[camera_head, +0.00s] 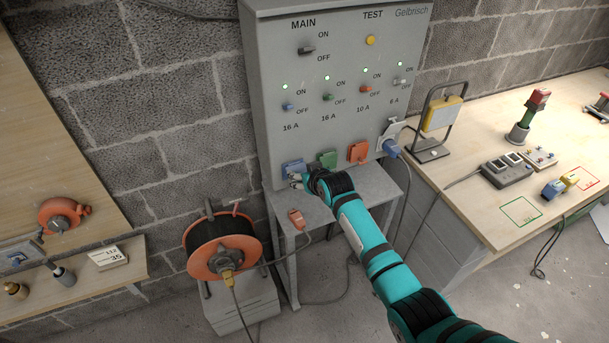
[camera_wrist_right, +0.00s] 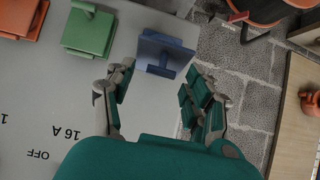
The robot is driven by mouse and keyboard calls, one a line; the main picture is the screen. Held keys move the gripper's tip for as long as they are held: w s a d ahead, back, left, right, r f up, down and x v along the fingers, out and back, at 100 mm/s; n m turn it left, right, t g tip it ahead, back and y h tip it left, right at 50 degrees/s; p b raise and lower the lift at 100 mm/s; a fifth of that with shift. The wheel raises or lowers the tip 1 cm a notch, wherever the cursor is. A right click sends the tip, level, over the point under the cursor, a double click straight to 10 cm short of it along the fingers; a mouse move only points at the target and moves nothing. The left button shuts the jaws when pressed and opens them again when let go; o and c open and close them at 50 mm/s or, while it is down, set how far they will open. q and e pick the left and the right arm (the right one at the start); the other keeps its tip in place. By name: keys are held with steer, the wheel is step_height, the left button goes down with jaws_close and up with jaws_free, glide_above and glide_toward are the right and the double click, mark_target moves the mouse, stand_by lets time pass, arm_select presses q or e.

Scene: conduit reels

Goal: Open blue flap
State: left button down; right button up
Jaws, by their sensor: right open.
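The blue flap (camera_head: 291,168) is at the lower left of the grey cabinet's front, left of the green and orange flaps. It looks shut. In the right wrist view the blue flap (camera_wrist_right: 168,47) shows a raised tab in its middle. My right gripper (camera_head: 297,182) is just below and in front of the flap in the head view. In the right wrist view my right gripper (camera_wrist_right: 160,88) is open, its fingers apart either side of the tab's line. No grip on the flap shows. My left gripper is not in view.
The green flap (camera_head: 327,159) and orange flap (camera_head: 358,152) sit close on the right. An orange cable reel (camera_head: 205,264) stands lower left. A workbench (camera_head: 465,205) is on the right.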

steer(key=shift+s, duration=0.15)
steer(key=v, duration=1.2)
steer(key=shift+f, duration=0.1)
steer(key=shift+c, duration=0.3)
